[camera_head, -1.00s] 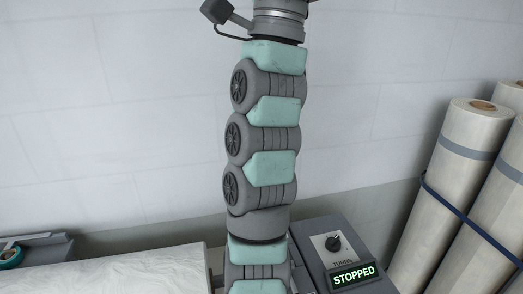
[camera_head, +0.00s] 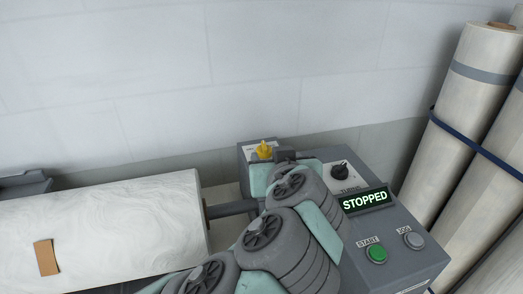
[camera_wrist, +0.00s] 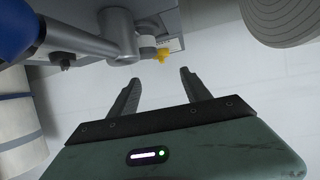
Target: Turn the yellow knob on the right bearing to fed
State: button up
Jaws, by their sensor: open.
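The yellow knob (camera_head: 264,149) sits on top of the grey right bearing housing (camera_head: 243,154), at the right end of the roller's shaft, with my arm just in front of it. In the wrist view the yellow knob (camera_wrist: 161,55) is beyond the fingertips of my gripper (camera_wrist: 158,75), roughly in line with the gap between them. The gripper is open and empty, its two dark fingers apart and not visibly touching the knob. The knob's label is too small to read, and my arm hides part of the bearing.
A large white roller (camera_head: 110,225) lies at left. A control panel beside the bearing has a black dial (camera_head: 339,169), a STOPPED display (camera_head: 364,200), a green START button (camera_head: 376,254) and a grey JOG button (camera_head: 414,241). Tall wrapped rolls (camera_head: 478,90) stand at right.

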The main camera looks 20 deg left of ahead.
aim_at(264, 146)
jog(key=shift+a+r+y, duration=0.1)
jog(key=shift+a+y, duration=0.15)
jog(key=shift+y, duration=0.05)
jog(key=shift+w+r+p, duration=0.1)
jog(key=shift+r+p, duration=0.05)
jog(key=shift+p, duration=0.55)
jog(key=w+p, duration=0.1)
jog(key=p, duration=0.2)
jog(key=shift+a, duration=0.2)
jog(key=f+p, duration=0.1)
jog(key=p, duration=0.5)
jog(key=shift+w+a, duration=0.35)
jog(key=shift+w, duration=0.05)
jog(key=x, duration=0.2)
jog(key=b+x, duration=0.1)
jog(key=x, duration=0.3)
jog(key=shift+d+f+b, duration=0.15)
jog(key=shift+f+b, duration=0.15)
jog(key=shift+b, duration=0.05)
jog(key=shift+x, duration=1.1)
jog(key=shift+c, duration=0.4)
grip_shut()
